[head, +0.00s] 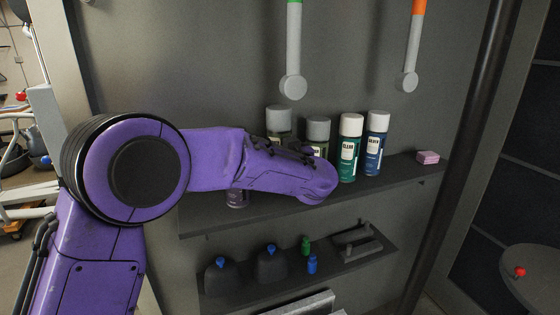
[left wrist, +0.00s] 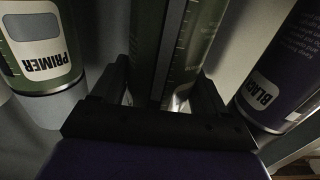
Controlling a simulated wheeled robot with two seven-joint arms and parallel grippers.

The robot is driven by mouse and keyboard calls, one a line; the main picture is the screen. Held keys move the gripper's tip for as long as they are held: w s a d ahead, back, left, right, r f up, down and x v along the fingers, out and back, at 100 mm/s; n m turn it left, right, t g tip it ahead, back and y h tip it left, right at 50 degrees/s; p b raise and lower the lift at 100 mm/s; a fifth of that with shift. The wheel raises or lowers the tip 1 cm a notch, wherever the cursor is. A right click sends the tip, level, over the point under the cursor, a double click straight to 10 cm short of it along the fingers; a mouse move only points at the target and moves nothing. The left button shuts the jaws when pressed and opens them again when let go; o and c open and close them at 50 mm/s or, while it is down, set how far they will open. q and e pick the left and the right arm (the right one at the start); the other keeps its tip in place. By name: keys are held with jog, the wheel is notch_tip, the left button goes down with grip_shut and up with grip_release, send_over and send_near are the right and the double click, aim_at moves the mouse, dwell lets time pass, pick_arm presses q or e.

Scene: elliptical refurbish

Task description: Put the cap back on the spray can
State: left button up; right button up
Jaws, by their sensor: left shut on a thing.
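The PRIMER can (left wrist: 40,55) is to the left of the fingers and the purple BLACK can (left wrist: 275,80) to the right. No loose cap is clearly visible.
On the upper shelf (head: 205,222), a green CLEAR can (head: 348,160) and a blue SILVER can (head: 374,155) stand to the right, then a pink block (head: 428,157). The lower shelf (head: 235,291) holds small bottles. Tools hang on the wall above.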

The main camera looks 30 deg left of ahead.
pick_arm(q)
jog(key=shift+s+r, duration=0.1)
jog(key=shift+f, duration=1.9)
jog(key=o, duration=1.5)
jog(key=shift+f, duration=0.15)
